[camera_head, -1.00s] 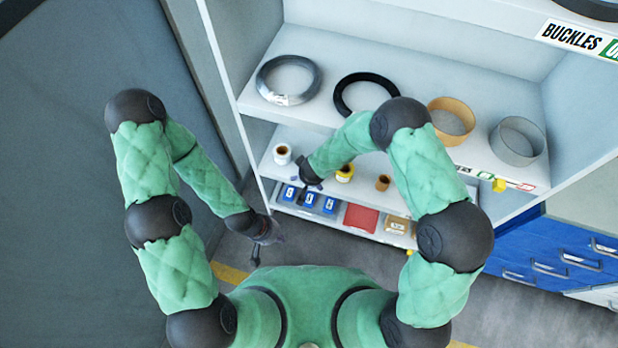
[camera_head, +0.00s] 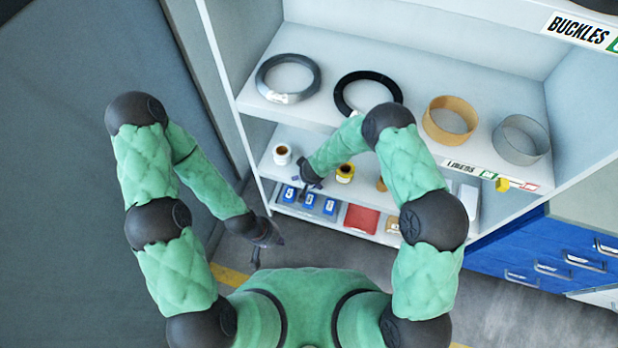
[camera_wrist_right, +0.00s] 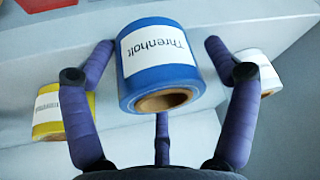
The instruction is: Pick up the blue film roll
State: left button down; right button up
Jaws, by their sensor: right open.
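The blue film roll (camera_wrist_right: 190,82), with a white label, fills the middle of the right wrist view. My right gripper (camera_wrist_right: 160,48) is open, with a finger on either side of the roll and a third finger below it in the picture. Contact between the fingers and the roll cannot be told. In the head view my right gripper (camera_head: 308,180) is at the lower shelf, and my own forearm and gripper hide the blue roll. My left gripper (camera_head: 269,252) hangs empty over the floor, left of the shelf unit, with its fingers spread.
A yellow roll (camera_head: 345,173) and a white roll (camera_head: 282,154) flank my right gripper on the lower shelf (camera_head: 262,172). Blue boxes (camera_head: 309,201) and a red item (camera_head: 361,219) lie below. Large coils, including a black one (camera_head: 343,100), lie on the shelf above.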

jog(key=c, duration=1.2)
jog(key=shift+o, duration=0.2)
jog(key=shift+r, duration=0.15)
